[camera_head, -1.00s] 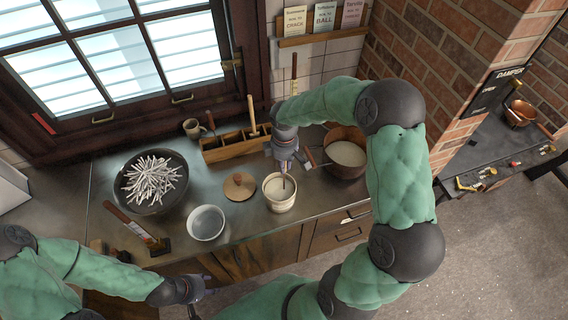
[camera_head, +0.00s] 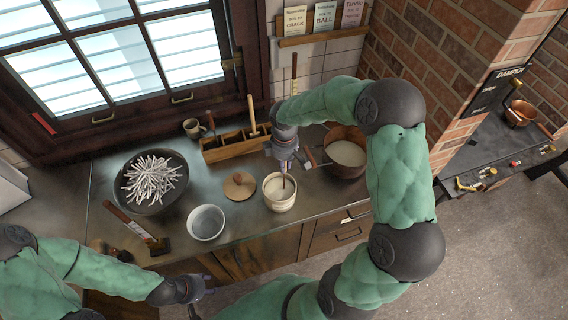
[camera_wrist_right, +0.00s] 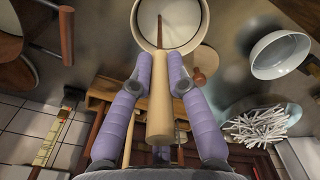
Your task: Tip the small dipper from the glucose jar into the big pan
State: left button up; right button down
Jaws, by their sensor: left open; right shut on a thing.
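The cream glucose jar (camera_head: 279,204) stands open on the counter with pale contents; its rim also shows at the top of the right wrist view (camera_wrist_right: 141,30). My right gripper (camera_head: 287,160) is above the jar, shut on the small dipper's wooden handle (camera_wrist_right: 160,105). The dipper's thin shaft reaches down into the jar, and its lower end is hidden. The big pan (camera_head: 333,165), copper-coloured with pale contents, stands right of the jar, partly behind my right arm. My left gripper (camera_head: 198,292) is open and empty, low in front of the counter.
A round wooden lid (camera_head: 239,186) and a pale bowl (camera_head: 206,223) stand left of the jar. A dark bowl of white sticks (camera_head: 152,183) is farther left. A wooden tool box (camera_head: 225,150) stands behind. A brush-like tool (camera_head: 135,228) lies at the left front.

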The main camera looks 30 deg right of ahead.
jog(key=shift+r, duration=0.15)
jog(key=shift+r+p, duration=3.75)
jog(key=shift+r, duration=1.65)
